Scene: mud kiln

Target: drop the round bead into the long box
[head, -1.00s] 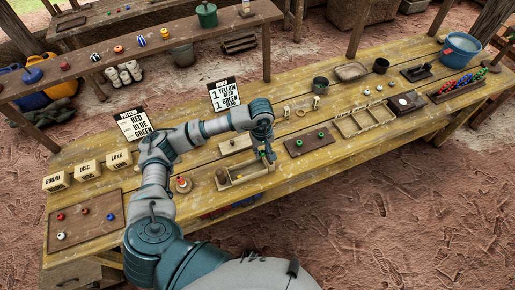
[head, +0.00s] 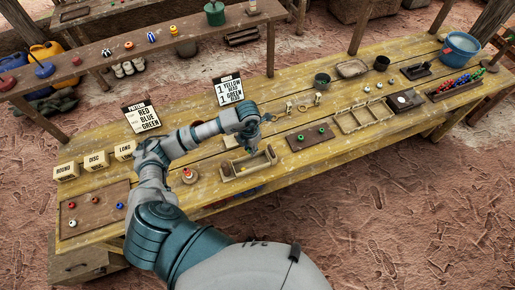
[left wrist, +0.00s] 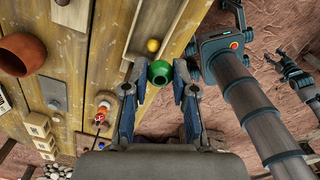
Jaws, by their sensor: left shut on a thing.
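My left gripper (left wrist: 159,78) is shut on a green bead (left wrist: 159,72), which looks rounded, between its fingertips. In the head view the left gripper (head: 252,147) hangs over the open wooden tray (head: 268,168); the held bead cannot be made out there. A yellow bead (left wrist: 152,45) lies in the tray, just beyond the held one in the wrist view. The box labelled LONG (head: 124,150) stands on the table left of my arm, beside the boxes labelled DISC (head: 96,160) and ROUND (head: 66,170).
A brown board with small beads (head: 92,210) lies in front of the labelled boxes. A small red-topped thing (head: 190,175) stands between them and the tray. Order cards (head: 142,117) (head: 229,91) stand behind. A dark board with beads (head: 311,141) is right of the tray.

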